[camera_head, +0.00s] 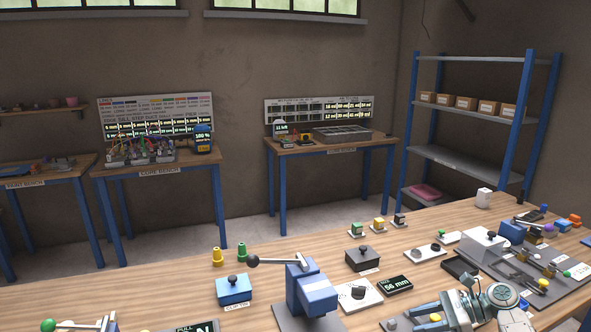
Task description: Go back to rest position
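My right gripper (424,317) is low at the bottom right, over the front of the wooden workbench (130,298). The wrist (497,297) is behind the fingers, to the right. My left gripper is not in view.
A blue lever press (312,289) stands left of my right gripper. Near it are a blue box (234,289), a dark knobbed box (363,259) and a "66 mm" display (395,284). A grey tray of parts (519,270) lies right. Shelves (470,115) stand behind.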

